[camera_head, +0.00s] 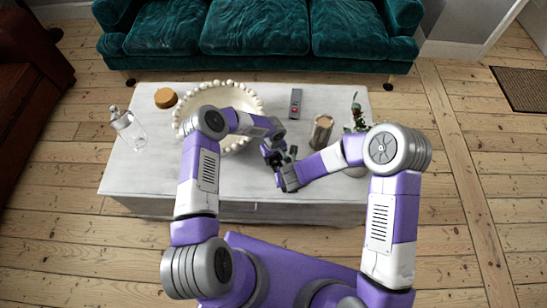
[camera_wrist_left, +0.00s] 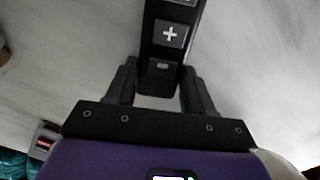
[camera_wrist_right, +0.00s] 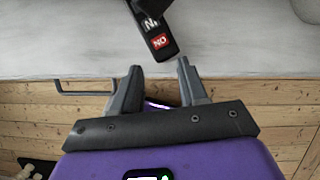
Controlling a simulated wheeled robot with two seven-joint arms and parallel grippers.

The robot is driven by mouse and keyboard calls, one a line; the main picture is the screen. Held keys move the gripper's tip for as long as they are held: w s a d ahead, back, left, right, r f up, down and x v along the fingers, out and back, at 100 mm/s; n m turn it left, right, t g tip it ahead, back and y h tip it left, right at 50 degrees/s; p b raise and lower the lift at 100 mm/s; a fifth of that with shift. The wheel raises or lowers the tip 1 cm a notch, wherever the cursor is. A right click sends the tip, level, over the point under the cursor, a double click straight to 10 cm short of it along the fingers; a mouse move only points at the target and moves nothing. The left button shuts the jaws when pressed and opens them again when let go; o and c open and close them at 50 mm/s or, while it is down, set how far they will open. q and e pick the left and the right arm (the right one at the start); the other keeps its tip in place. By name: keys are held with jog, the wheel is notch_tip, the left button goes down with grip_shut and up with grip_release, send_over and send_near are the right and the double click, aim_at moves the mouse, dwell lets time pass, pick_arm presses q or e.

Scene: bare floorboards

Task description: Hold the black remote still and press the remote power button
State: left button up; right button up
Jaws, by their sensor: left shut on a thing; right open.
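The black remote runs up from between the fingers of my left gripper (camera_wrist_left: 158,78), which is shut on its near end. In the left wrist view the remote (camera_wrist_left: 169,50) shows a plus button. In the right wrist view the other end of the remote (camera_wrist_right: 147,22) shows, with a red power button (camera_wrist_right: 160,42) marked ON, upside down. My right gripper (camera_wrist_right: 156,68) is open and empty, its fingertips just short of the red button and apart from it. In the head view both grippers are close together over the table's near middle, and the arms largely hide the remote.
A green sofa (camera_head: 254,28) stands behind.

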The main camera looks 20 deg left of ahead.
grip_shut()
dwell(1.8)
